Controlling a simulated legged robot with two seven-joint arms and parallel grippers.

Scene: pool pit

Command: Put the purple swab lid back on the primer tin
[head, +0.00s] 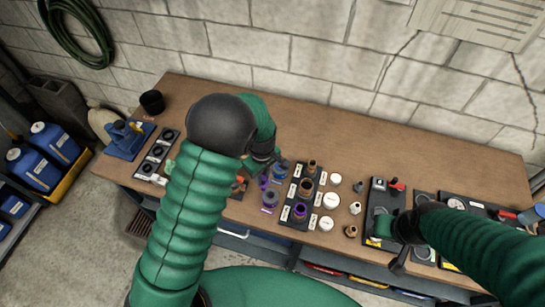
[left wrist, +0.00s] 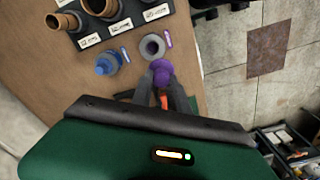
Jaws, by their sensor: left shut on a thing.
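The purple swab lid (left wrist: 162,70) is between the fingertips of my left gripper (left wrist: 163,92) in the left wrist view, and the gripper is shut on it. In the head view the lid (head: 264,182) shows small below my left gripper (head: 263,169). The grey open tin (left wrist: 152,46), with a purple label beside it, stands just past the lid in the wrist view; I take it as the primer tin. The lid overlaps its near edge in the picture; I cannot tell if they touch. The tin (head: 270,198) also shows in the head view. My right gripper (head: 397,262) is at the right, its fingers unclear.
A blue-topped tin (left wrist: 107,63) stands beside the grey tin. A black rack (head: 296,218) with brown and purple-rimmed cups and white labels is close by. White lids (head: 331,201) lie to its right. The bench (head: 340,130) is clear towards the wall.

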